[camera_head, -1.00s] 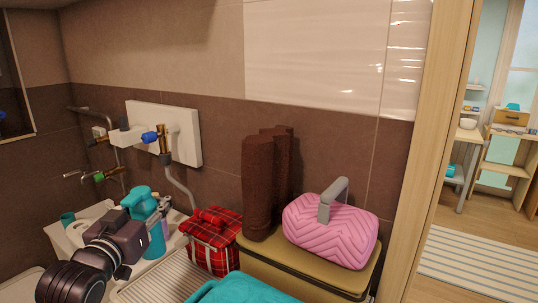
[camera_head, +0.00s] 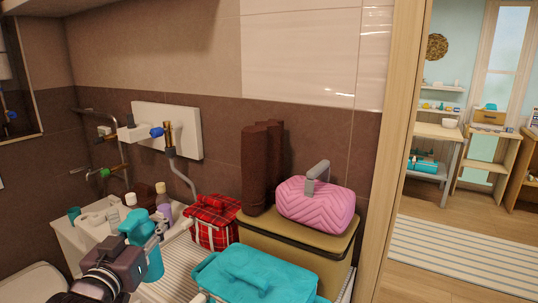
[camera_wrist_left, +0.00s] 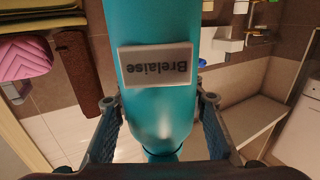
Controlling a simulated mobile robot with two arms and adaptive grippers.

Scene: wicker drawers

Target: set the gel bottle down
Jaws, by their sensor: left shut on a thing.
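The gel bottle (camera_head: 154,265) is a teal pump bottle, upright in the head view at the lower left. My left gripper (camera_head: 138,256) is shut around its body. In the left wrist view the bottle (camera_wrist_left: 155,115) fills the middle, with a pale label reading "Brelaise" upside down. The fingers of my left gripper (camera_wrist_left: 157,101) lie on either side of it. In the head view the bottle's base is partly hidden by the gripper, so I cannot tell whether it touches anything. My right gripper is not in view.
Several small bottles (camera_head: 163,210) stand on a white surface behind the gel bottle. A red plaid basket (camera_head: 212,222), a teal case (camera_head: 255,272) and a tan box (camera_head: 300,243) bearing a pink bag (camera_head: 318,207) and brown rolls (camera_head: 257,170) lie to the right. A wall tap (camera_head: 150,133) is above.

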